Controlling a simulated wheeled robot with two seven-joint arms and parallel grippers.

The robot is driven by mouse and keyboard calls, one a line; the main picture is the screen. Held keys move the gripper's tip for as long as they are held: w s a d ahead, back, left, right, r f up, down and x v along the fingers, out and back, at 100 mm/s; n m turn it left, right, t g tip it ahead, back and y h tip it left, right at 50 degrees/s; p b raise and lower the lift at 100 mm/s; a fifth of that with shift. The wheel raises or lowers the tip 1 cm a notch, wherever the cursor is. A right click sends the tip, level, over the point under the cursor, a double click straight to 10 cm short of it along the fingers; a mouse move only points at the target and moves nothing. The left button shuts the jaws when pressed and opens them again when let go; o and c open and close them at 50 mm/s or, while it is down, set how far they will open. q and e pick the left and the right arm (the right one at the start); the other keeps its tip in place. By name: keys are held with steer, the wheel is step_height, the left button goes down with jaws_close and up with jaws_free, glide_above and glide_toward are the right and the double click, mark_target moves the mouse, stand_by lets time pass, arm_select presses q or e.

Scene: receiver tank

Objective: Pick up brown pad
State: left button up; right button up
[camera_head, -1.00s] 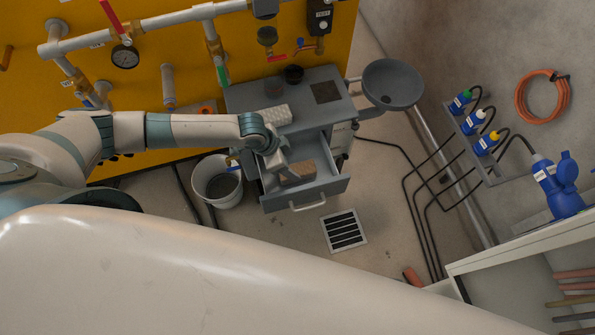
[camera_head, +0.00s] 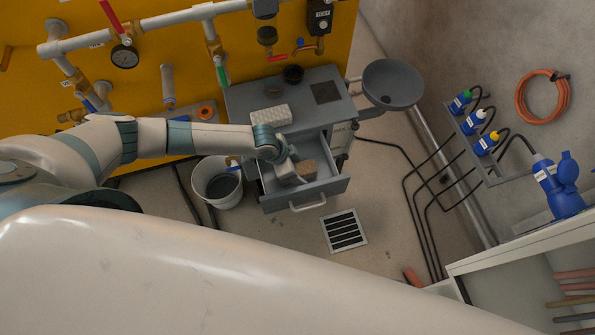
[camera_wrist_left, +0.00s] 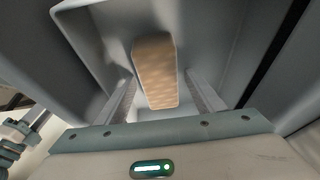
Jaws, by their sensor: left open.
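The brown pad (camera_head: 307,168) lies in the open grey drawer (camera_head: 328,187) of the cabinet. In the left wrist view the pad (camera_wrist_left: 155,72) is a tan, patterned block, seen lengthwise. My left gripper (camera_head: 291,173) is inside the drawer, at the left side of the pad in the head view. In the left wrist view my gripper (camera_wrist_left: 162,98) is open, with one finger on each side of the pad and visible gaps. The pad's near end lies between the fingers; I cannot tell how deep they reach. My right gripper is not in view.
A pale textured block (camera_head: 270,116) and a dark square (camera_head: 326,92) are on the grey cabinet top (camera_head: 300,107). A bucket (camera_head: 217,184) stands left of the drawer. A grey basin (camera_head: 392,84) is at the right. The drawer walls closely surround the gripper.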

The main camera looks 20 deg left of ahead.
mark_target(298, 169)
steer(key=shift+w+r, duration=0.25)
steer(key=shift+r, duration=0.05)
arm_select(q)
steer(key=shift+c, duration=0.5)
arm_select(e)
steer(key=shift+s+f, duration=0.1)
arm_select(q)
steer(key=c, duration=1.1)
